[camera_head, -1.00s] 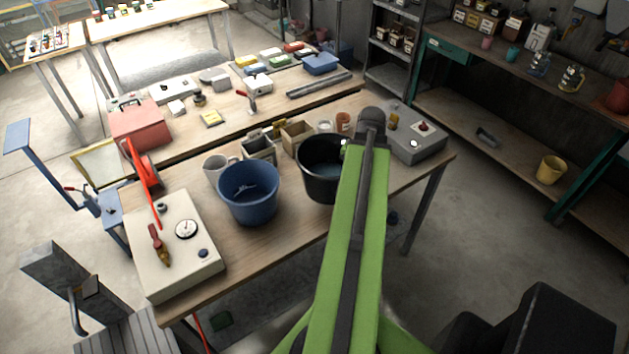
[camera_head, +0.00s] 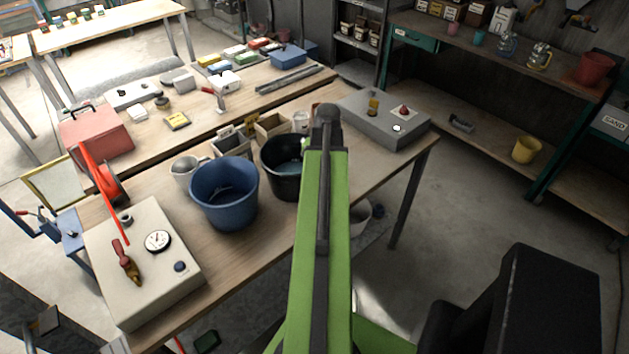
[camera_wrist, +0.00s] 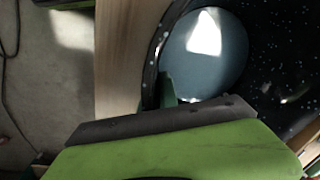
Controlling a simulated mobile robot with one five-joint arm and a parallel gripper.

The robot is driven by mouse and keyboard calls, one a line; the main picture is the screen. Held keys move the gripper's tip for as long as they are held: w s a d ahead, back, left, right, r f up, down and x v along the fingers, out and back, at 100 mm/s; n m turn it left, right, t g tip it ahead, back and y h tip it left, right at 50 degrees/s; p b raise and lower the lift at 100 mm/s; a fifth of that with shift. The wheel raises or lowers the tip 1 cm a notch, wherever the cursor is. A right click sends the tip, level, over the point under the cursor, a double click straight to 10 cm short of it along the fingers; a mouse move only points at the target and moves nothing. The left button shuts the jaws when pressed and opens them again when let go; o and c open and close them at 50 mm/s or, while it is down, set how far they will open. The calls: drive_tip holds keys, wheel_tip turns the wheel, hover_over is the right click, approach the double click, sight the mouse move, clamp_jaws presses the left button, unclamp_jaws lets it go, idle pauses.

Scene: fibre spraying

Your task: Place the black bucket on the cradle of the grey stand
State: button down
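The black bucket (camera_head: 281,180) stands upright on the near wooden table, just right of the blue bucket (camera_head: 225,195). Bluish liquid shows inside it. In the wrist view, the speckled black bucket (camera_wrist: 278,62) and its round liquid surface fill the upper right. My gripper (camera_wrist: 170,92) shows there as a dark green finger at the bucket's near left rim. In the head view my green arm reaches to the bucket's right side and hides the gripper's jaws. I cannot tell whether they are open or closed. I cannot clearly make out the grey stand and its cradle.
A cream box with a gauge (camera_head: 143,262) sits at the table's left end, and a grey box (camera_head: 384,122) at its right end. A grey cup (camera_head: 187,170) and open small boxes stand behind the buckets. The floor (camera_head: 430,225) right of the table is clear.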

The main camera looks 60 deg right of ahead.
drive_tip(key=shift+w+a+r, duration=0.1)
drive_tip(key=shift+f, duration=0.25)
drive_tip(key=c, duration=1.6)
unclamp_jaws()
drive_tip(key=shift+r, duration=0.1)
drive_tip(key=shift+c, duration=0.2)
drive_tip(key=shift+r, duration=0.1)
wheel_tip(320, 180, up, 12)
drive_tip(key=s+p, duration=0.1)
drive_tip(key=p, duration=1.1)
drive_tip(key=shift+s, duration=0.3)
